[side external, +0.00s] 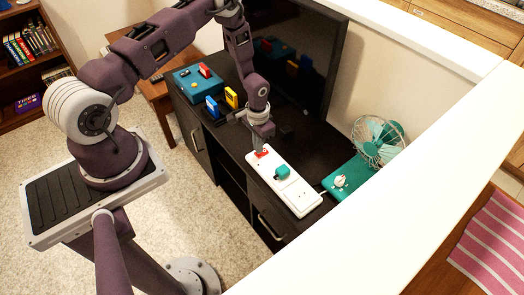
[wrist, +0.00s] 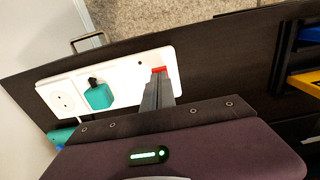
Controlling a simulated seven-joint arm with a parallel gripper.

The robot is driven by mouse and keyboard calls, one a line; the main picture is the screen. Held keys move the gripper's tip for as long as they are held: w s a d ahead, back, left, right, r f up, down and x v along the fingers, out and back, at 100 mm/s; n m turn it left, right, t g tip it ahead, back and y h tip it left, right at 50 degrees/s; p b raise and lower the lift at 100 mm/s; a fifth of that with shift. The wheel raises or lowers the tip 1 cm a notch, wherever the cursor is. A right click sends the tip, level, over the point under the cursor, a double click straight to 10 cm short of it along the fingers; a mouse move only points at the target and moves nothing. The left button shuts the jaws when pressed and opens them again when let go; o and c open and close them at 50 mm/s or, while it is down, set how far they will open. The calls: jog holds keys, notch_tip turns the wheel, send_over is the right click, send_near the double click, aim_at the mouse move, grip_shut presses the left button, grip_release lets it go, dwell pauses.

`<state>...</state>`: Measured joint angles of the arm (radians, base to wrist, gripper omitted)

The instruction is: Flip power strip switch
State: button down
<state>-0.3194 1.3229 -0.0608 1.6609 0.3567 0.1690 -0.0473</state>
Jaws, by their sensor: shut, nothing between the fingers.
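A white power strip (side external: 297,191) lies on the dark cabinet top in the side external view; it also shows in the wrist view (wrist: 122,66). Its red switch (side external: 262,153) is at the end nearest my gripper, and a teal plug (side external: 282,173) sits in a socket further along. In the wrist view the red switch (wrist: 159,70) shows just past the fingertips, partly hidden by them. My gripper (side external: 258,149) is shut and empty, pointing down at the switch. The fingertips look very close to it or touching; I cannot tell which.
A teal fan (side external: 378,142) stands on the right, beyond the strip's far end. Blue and yellow cartridges (side external: 231,97) and a teal console (side external: 196,80) with a red cartridge stand to the left. A black television (side external: 300,45) stands behind my gripper.

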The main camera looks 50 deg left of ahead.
jog(key=shift+f, duration=0.85)
jog(key=shift+r, duration=3.55)
jog(key=shift+r, duration=0.1)
jog(key=s+d+r+t+y, duration=0.1)
jog(key=d+r, duration=0.1)
jog(key=r, duration=1.2)
jog(key=s+d+r+t, duration=0.1)
jog(key=s+d+r, duration=0.1)
jog(key=r, duration=1.3)
jog(key=s+d+r+t, duration=0.1)
jog(key=s+d+r, duration=0.1)
jog(key=s, duration=0.4)
jog(key=s+d+r+t, duration=0.1)
jog(key=s+d+r, duration=0.1)
jog(key=s+r, duration=0.3)
jog(key=s+d+r+t+h, duration=0.1)
jog(key=s+d+r, duration=0.2)
jog(key=s, duration=0.6)
jog(key=shift+s+r+t, duration=0.2)
jog(key=shift+r+t, duration=0.1)
jog(key=shift+r, duration=0.1)
